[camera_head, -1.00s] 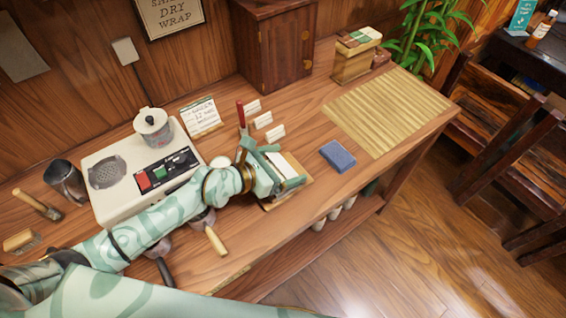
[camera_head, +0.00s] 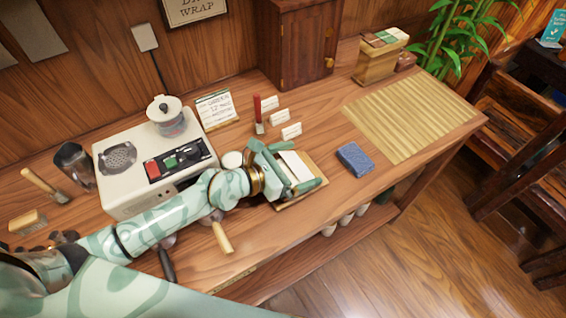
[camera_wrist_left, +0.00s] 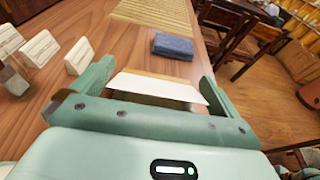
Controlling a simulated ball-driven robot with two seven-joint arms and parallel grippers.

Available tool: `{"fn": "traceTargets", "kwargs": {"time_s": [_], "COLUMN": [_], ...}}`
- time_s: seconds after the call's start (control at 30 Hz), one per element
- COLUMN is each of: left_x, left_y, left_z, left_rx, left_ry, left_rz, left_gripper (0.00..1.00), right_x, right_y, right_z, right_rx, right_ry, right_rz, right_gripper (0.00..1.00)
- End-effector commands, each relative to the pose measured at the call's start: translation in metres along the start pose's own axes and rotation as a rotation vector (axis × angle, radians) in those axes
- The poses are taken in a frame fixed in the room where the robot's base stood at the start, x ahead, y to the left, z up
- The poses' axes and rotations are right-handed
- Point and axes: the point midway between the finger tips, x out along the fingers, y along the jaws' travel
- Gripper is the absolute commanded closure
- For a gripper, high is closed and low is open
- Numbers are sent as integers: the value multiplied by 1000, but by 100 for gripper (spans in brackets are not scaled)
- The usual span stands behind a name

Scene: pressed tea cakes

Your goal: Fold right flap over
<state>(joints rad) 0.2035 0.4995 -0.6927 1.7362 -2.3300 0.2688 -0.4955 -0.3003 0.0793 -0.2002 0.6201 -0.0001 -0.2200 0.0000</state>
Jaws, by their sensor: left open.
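A white paper sheet (camera_head: 296,166) lies on a small wooden board (camera_head: 316,190) near the front of the bench. In the left wrist view the white paper (camera_wrist_left: 158,87) shows between the fingers, with a straight far edge and a pointed right corner. I cannot tell which part of it is the right flap. My left gripper (camera_head: 298,168) is open above the board, with one finger on each side of the paper. In the left wrist view the gripper (camera_wrist_left: 155,80) hides the near part of the sheet. My right gripper is out of view.
A folded blue cloth (camera_head: 355,158) lies just right of the board. A bamboo mat (camera_head: 410,115) covers the right end of the bench. Small white cards (camera_head: 291,131) and a red-handled brush (camera_head: 258,112) stand behind the gripper. A white machine (camera_head: 130,185) is left.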

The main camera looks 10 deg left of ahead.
Motion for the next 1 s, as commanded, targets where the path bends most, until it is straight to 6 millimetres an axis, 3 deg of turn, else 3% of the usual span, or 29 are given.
{"fn": "traceTargets", "kwargs": {"time_s": [0.17,0.27,0.7,0.83,1.0], "left_x": [-5,-19,-132,-152,-162], "left_y": [0,0,0,0,0], "left_z": [0,0,-2,-3,-1], "left_rx": [1,1,2,1,0], "left_ry": [0,2,5,4,1], "left_rz": [0,0,-2,-1,0], "left_gripper": [0,0,0,0,0], "right_x": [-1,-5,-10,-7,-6], "right_y": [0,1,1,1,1], "right_z": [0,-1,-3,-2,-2], "right_rx": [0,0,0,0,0], "right_ry": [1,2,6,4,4], "right_rz": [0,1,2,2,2], "right_gripper": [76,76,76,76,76]}}
